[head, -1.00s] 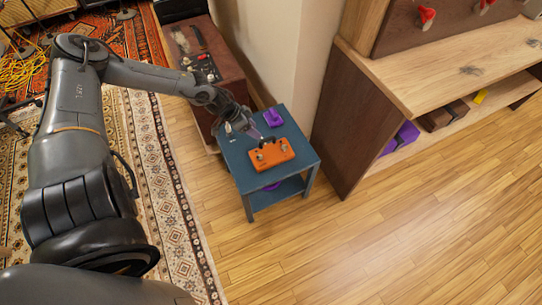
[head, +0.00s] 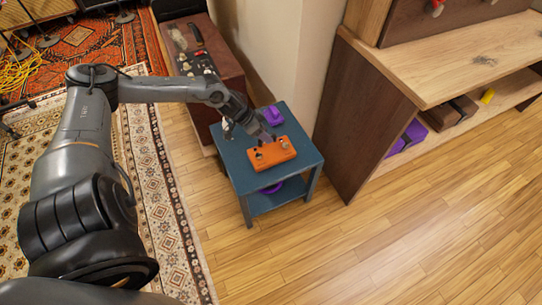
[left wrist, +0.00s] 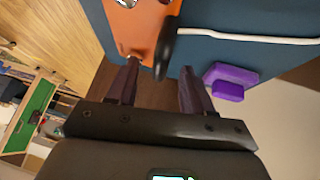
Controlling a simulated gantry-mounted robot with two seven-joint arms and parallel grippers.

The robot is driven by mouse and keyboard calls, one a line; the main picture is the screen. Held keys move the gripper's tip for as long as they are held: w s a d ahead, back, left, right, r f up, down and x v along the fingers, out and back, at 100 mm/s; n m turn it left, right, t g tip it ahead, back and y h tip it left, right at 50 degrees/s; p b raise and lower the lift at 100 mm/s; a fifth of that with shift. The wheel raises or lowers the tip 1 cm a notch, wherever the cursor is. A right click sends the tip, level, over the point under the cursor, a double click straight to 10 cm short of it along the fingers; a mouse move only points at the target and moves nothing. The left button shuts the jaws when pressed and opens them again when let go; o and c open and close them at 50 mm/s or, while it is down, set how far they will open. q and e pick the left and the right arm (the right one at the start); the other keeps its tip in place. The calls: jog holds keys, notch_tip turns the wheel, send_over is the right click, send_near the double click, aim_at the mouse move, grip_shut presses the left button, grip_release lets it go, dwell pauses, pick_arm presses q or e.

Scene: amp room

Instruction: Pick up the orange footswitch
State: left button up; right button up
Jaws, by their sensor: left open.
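The orange footswitch (head: 276,154) lies on top of a small blue table (head: 240,165), with metal switches and a dark part on it. My left gripper (head: 264,137) is at its back edge in the head view, partly covering it. In the left wrist view the open left gripper (left wrist: 158,72) points at the edge of the orange footswitch (left wrist: 145,25). A black rounded part (left wrist: 166,50) stands near and between the fingertips. Nothing is clearly held, and contact cannot be told. My right gripper is not in view.
A purple pedal (head: 272,115) sits at the table's back; it also shows in the left wrist view (left wrist: 230,80). A white cable (left wrist: 240,40) crosses the tabletop. A brown case (head: 205,65) stands behind, and a wooden shelf unit (head: 365,110) to the right. Floor in front is clear.

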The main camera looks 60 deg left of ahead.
pick_arm(q)
jog(key=shift+w+d+f+b, duration=0.15)
jog(key=shift+w+f+b, duration=0.15)
jog(key=shift+f, duration=0.25)
grip_shut()
jog(key=shift+s+f, duration=0.1)
dwell(0.9)
